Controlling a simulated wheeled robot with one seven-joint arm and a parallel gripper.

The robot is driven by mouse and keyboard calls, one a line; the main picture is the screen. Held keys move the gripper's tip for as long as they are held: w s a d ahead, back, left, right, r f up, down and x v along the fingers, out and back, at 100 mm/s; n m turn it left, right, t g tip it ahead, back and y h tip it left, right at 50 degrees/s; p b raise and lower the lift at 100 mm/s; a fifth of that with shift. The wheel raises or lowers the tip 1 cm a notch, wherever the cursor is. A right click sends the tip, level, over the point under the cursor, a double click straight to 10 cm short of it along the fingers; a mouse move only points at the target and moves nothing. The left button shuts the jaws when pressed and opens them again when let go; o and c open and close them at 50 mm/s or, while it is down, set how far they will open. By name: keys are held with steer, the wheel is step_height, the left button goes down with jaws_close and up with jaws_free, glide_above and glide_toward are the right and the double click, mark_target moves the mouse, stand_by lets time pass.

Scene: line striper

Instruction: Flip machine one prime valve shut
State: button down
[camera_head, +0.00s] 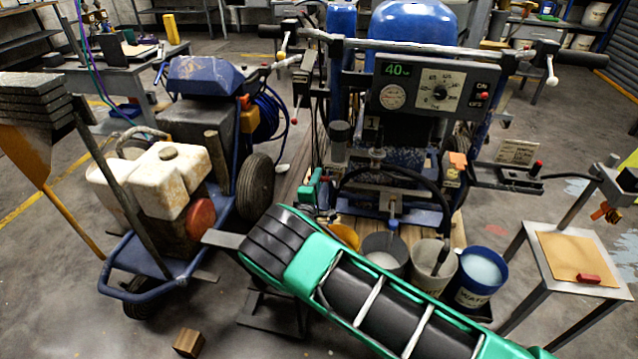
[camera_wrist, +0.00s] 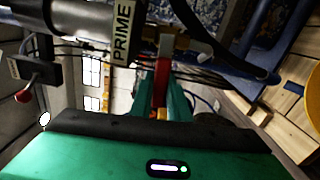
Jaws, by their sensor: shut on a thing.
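Machine one (camera_head: 372,124) stands in the middle of the head view, with a gauge panel and blue tank above. In the wrist view a PRIME label (camera_wrist: 122,33) hangs next to a metal fitting. The red prime valve handle (camera_wrist: 161,78) extends from that fitting toward my gripper. My gripper (camera_wrist: 162,98) has its green fingers on either side of the handle and is shut on it. In the head view my gripper (camera_head: 317,180) is at the machine's lower left; my green and black arm hides part of the area below. The handle's exact angle is hard to tell.
Buckets (camera_head: 385,250) stand on a wooden platform under the machine, close to my arm. A second striper (camera_head: 165,180) with a white tank stands at left. A small table (camera_head: 570,245) is at right. Hoses run close behind my gripper.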

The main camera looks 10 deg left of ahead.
steer(key=shift+d+m, duration=0.2)
steer(key=shift+m, duration=0.4)
steer(key=shift+r, duration=0.1)
steer(key=c, duration=1.7)
jaws_free()
steer(key=shift+r, duration=0.1)
steer(key=shift+a, duration=0.1)
steer(key=s, duration=1)
steer(key=shift+s, duration=0.35)
